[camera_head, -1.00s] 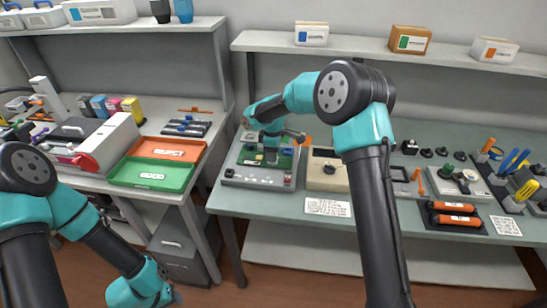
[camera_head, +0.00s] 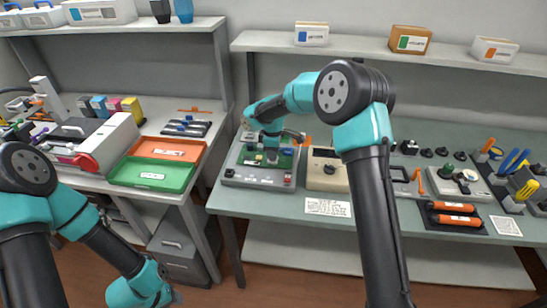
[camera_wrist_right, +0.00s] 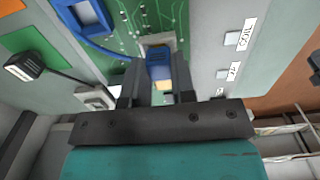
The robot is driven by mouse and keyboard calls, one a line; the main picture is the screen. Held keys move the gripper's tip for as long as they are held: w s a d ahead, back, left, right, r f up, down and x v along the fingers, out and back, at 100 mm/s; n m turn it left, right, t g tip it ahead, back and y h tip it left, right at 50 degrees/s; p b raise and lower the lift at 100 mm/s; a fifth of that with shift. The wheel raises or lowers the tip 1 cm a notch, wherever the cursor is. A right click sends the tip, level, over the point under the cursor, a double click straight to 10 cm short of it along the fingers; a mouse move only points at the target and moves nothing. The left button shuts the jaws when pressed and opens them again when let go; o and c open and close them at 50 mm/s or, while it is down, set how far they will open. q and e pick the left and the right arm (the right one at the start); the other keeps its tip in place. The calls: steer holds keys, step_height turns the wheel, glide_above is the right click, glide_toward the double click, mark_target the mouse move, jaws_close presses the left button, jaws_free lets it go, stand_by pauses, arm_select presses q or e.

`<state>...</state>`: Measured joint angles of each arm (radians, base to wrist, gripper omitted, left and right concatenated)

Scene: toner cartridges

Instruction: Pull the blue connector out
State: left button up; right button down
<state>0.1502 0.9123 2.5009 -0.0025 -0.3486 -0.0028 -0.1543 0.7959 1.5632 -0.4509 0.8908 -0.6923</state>
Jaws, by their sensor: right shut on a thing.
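The blue connector (camera_wrist_right: 159,65) is between the two fingers of my right gripper (camera_wrist_right: 158,80) in the right wrist view, and the gripper is shut on it. The connector's far end is at a pale socket (camera_wrist_right: 157,39) on the green circuit board (camera_wrist_right: 120,45); I cannot tell whether it is still seated. A blue cable (camera_wrist_right: 68,22) curves from the left toward the connector. In the head view, my right gripper (camera_head: 271,154) is over the board unit (camera_head: 235,180), and the arm hides much of the connector. My left arm is at the lower left; its fingers cannot be made out.
A black plug (camera_wrist_right: 26,65) with a cable is left of the connector in the wrist view. A beige box (camera_head: 327,178) stands right of the board unit. Orange (camera_head: 168,148) and green (camera_head: 150,175) trays lie on the left table.

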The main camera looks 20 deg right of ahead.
steer(key=shift+r, duration=2.55)
stand_by(2.0)
steer(key=shift+r, duration=2)
